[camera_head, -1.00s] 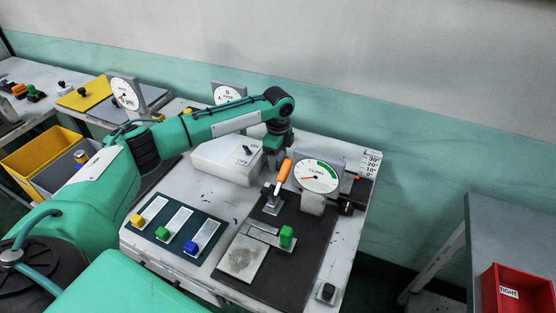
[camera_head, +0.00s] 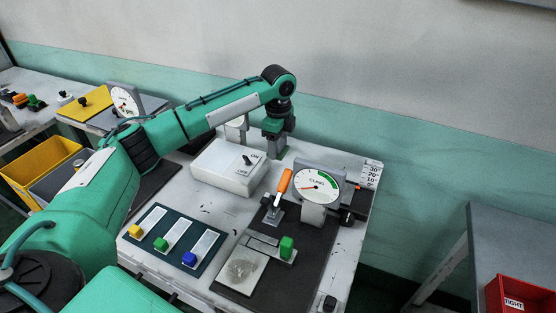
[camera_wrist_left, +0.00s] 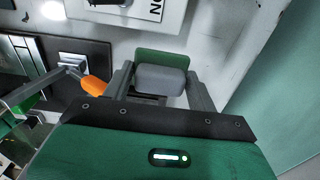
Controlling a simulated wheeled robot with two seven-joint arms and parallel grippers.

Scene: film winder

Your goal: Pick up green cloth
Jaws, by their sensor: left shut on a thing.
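The green cloth (camera_wrist_left: 162,57) shows between my left gripper's fingers in the left wrist view, with a grey block-like part (camera_wrist_left: 160,79) right in front of it. In the head view the green of it (camera_head: 276,154) is a small patch under the fingers, behind the clip gauge. My left gripper (camera_head: 277,138) points down there, at the back of the table, right of the white switch box. Its two fingers (camera_wrist_left: 160,82) stand on either side of the green and grey piece, shut on it. My right gripper is not in view.
The white switch box (camera_head: 228,168) is left of the gripper. The round-dial gauge (camera_head: 318,187) and the orange-handled clamp (camera_head: 284,182) stand close in front. A panel with coloured knobs (camera_head: 178,240) lies front left. A red bin (camera_head: 520,295) sits far right.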

